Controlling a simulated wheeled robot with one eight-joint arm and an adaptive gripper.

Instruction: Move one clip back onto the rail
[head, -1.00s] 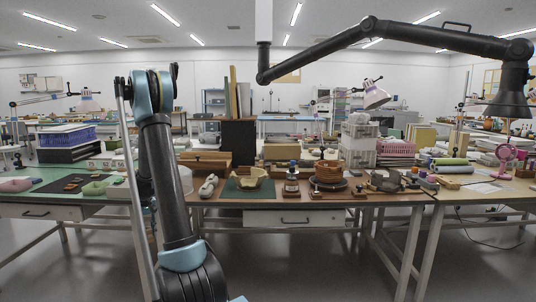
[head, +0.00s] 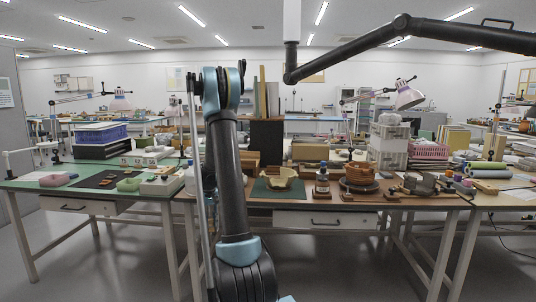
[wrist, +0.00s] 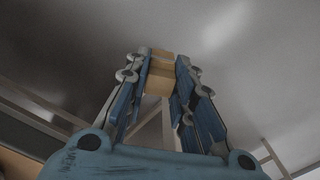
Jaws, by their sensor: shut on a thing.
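In the wrist view my gripper (wrist: 160,72) is shut on a tan, block-like piece, which looks like a wooden clip (wrist: 158,82). The piece sits between the blue-grey fingers near their tips. Behind it is only grey floor and some pale table legs, so it is held clear of any surface. In the head view my arm rises in front of the tables, and the gripper and the clip cannot be seen. I cannot make out the rail for certain in either view.
A green-topped table (head: 60,185) stands at left. A black lamp arm (head: 350,55) hangs above. Floor in front is open.

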